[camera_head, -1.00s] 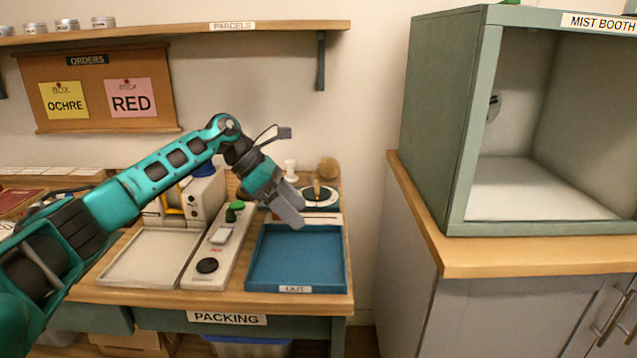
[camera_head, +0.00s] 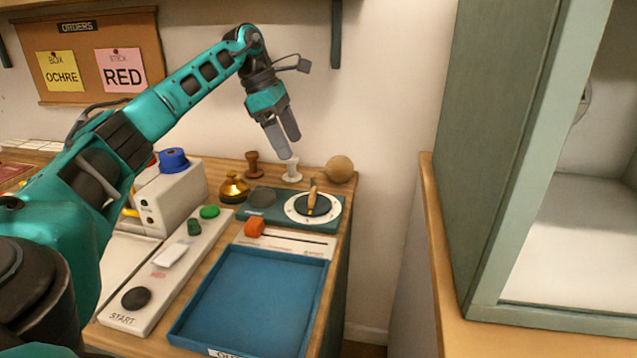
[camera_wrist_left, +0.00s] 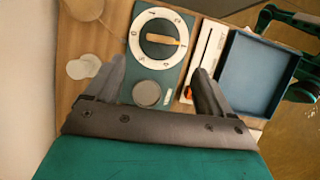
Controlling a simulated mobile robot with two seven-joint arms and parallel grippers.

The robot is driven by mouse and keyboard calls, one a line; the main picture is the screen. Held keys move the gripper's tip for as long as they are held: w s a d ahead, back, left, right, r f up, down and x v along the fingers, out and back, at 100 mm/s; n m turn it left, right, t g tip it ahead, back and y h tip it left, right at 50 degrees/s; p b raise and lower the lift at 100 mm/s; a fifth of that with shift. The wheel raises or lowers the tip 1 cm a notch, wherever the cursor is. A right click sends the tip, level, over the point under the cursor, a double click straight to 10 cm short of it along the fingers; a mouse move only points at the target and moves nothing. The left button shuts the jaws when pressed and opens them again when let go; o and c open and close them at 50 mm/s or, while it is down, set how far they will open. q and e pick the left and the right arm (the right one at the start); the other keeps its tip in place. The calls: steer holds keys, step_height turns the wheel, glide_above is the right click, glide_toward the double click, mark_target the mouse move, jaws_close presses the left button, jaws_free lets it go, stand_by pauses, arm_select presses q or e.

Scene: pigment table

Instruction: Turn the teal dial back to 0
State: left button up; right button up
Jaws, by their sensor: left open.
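The teal dial box (camera_head: 268,220) stands at the back of the packing table. It carries a white scale ring with a black knob and a wooden pointer (camera_head: 313,196), beside a dark grey disc (camera_head: 262,197). My left gripper (camera_head: 287,150) is open and empty, in the air above the back of the table near the dial. The grey disc (camera_wrist_left: 146,93) shows between its fingers (camera_wrist_left: 158,85). My right gripper is not in view.
A blue tray (camera_head: 325,270) stands in front of the dial, with an orange block (camera_head: 254,227) near it. A brass pot (camera_head: 234,187), stamps (camera_head: 291,171) and a round ball (camera_head: 340,169) stand close by. The green mist booth (camera_head: 500,150) is at right.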

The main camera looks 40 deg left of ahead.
mark_target(312, 192)
arm_select(q)
steer(key=b+x, duration=0.2)
steer(key=x, duration=1)
steer(key=shift+d+b, duration=0.1)
steer(key=shift+b, duration=0.25)
steer(key=shift+c, duration=0.4)
steer(key=c, duration=1)
steer(key=shift+s+r, duration=0.1)
